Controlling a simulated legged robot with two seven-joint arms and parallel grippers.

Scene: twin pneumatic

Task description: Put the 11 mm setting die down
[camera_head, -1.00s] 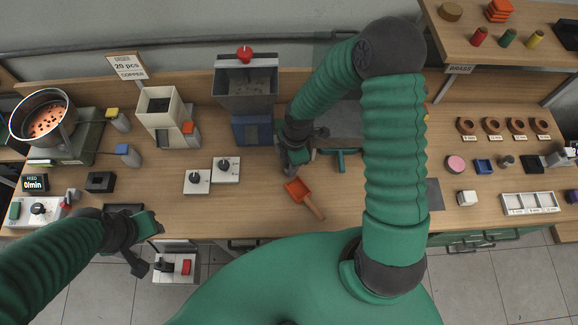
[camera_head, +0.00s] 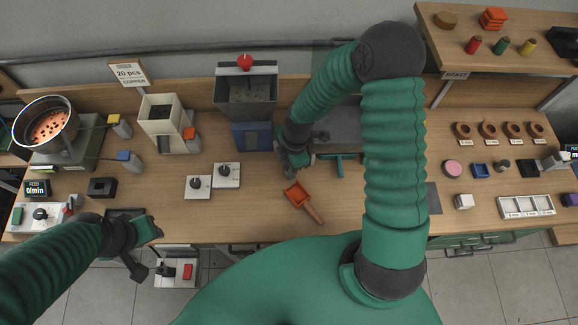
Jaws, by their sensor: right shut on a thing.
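My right gripper (camera_head: 294,160) hangs low over the bench, just right of the blue base of the grey hopper. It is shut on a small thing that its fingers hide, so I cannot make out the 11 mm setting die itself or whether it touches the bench. My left gripper (camera_head: 143,250) is at the bench's front edge at the left, with its fingers apart and nothing seen between them.
An orange scoop (camera_head: 297,194) lies just below the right gripper, and a green T-shaped tool (camera_head: 338,161) lies to its right. Two white control plates (camera_head: 199,187) (camera_head: 227,176) stand to the left. The grey hopper (camera_head: 246,95) stands behind. A white tray (camera_head: 525,207) is at the far right.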

